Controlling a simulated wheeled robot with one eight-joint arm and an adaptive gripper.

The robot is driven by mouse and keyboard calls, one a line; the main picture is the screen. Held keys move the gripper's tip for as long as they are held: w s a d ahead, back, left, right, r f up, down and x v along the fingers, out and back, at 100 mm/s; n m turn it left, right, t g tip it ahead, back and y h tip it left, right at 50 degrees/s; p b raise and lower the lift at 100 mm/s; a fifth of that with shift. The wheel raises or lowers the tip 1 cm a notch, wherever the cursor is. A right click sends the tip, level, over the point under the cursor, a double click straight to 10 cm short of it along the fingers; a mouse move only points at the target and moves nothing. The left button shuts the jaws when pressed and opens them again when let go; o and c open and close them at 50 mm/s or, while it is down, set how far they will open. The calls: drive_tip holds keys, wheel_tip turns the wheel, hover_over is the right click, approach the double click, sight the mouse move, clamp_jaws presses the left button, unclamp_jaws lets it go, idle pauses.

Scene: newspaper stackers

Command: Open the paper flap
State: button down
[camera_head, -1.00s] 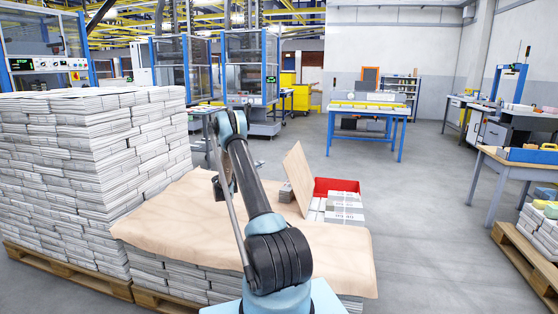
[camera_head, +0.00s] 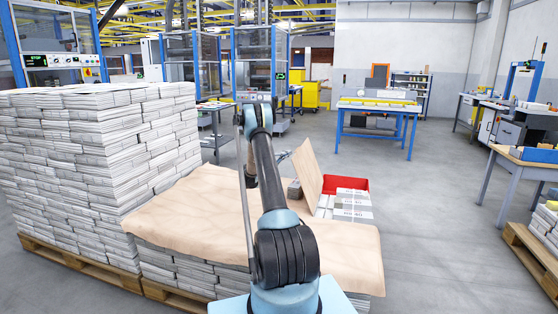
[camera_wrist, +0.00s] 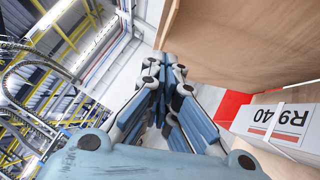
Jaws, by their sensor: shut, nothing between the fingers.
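A tan, stiff-looking flap (camera_head: 308,178) stands up at a slant on the paper-covered stack, left of the red box (camera_head: 348,183). Its edges are straight and its face looks smooth. In the wrist view the flap (camera_wrist: 250,42) fills the upper right, with the red box (camera_wrist: 232,106) below it. My gripper (camera_wrist: 166,68) is shut and empty, its fingertips close to the flap's lower left edge. Whether they touch it cannot be told. In the head view my arm hides most of the gripper, just left of the flap.
Brown paper (camera_head: 185,208) covers the low stack on a pallet. A tall newspaper stack (camera_head: 95,175) stands close on the left. White printed bundles (camera_head: 345,206) lie beside the flap.

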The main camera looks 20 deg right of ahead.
drive_tip(key=shift+s+d+r, duration=0.3)
drive_tip(key=shift+s+d, duration=0.1)
drive_tip(key=shift+d, duration=0.25)
drive_tip(key=s+d+r+m+g+y, duration=0.1)
drive_tip(key=s+d+r+m+y, duration=0.2)
drive_tip(key=d, duration=0.6)
drive_tip(key=s+r, duration=0.2)
drive_tip(key=s, duration=0.1)
drive_tip(key=shift+s+d+m, duration=0.25)
drive_tip(key=shift+m, duration=0.05)
